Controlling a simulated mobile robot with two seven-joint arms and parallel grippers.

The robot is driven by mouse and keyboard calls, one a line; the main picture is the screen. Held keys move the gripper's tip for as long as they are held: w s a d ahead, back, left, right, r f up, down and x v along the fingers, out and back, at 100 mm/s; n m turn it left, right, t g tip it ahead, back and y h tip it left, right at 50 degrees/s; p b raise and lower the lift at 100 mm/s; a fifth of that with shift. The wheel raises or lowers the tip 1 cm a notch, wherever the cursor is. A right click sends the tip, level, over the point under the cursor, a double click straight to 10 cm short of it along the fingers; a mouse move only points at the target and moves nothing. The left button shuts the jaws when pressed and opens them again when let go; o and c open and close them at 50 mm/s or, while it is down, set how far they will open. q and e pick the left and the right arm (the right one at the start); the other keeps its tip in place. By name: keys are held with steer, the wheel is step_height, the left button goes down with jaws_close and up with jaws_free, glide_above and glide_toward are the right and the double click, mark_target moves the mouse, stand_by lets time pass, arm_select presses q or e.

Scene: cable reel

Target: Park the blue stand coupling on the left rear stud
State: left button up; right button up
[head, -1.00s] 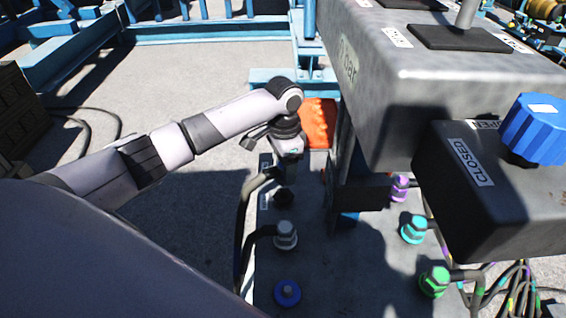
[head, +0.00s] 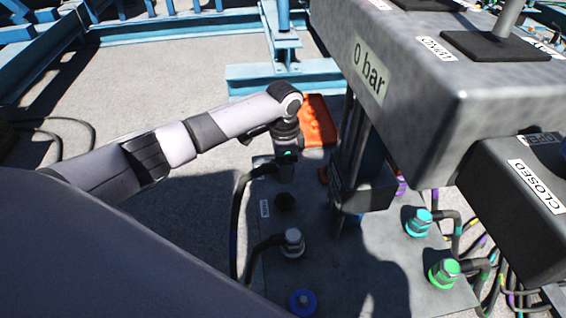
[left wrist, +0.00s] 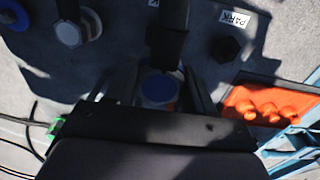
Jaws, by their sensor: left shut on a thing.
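My left gripper (head: 286,170) points down over the rear left part of the grey plate (head: 345,262). In the left wrist view, its fingers are shut around a coupling with a blue round end (left wrist: 158,89). A black hose (head: 240,215) runs from this coupling along the plate's left side. A bare dark hex stud (head: 285,201) stands just in front of the gripper in the head view; it also shows in the left wrist view (left wrist: 227,47), near a PARK label (left wrist: 236,18). The coupling's underside is hidden, so I cannot tell whether it touches a stud. My right gripper is out of view.
A white-grey coupling (head: 293,243) with a hose and a blue round fitting (head: 303,302) stand nearer on the plate. Cyan (head: 420,222) and green (head: 445,272) couplings stand at right. An orange tray (head: 318,121) lies behind. A post and large grey box (head: 430,85) crowd the right.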

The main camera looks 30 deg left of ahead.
arm_select(q)
steer(key=b, duration=0.8)
glide_above(284, 196)
step_height(284, 196, down, 7)
steer(key=shift+r, duration=0.1)
steer(key=shift+f+b, duration=0.35)
steer(key=shift+f, duration=0.6)
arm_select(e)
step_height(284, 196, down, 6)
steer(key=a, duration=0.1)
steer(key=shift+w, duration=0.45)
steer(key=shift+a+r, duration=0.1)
arm_select(q)
steer(key=shift+p, duration=0.55)
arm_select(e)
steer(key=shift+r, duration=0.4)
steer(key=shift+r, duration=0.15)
arm_select(q)
steer(key=shift+p, duration=0.5)
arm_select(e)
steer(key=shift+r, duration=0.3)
arm_select(q)
steer(key=shift+f, duration=0.45)
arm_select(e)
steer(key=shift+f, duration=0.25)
arm_select(q)
steer(key=o, duration=1.2)
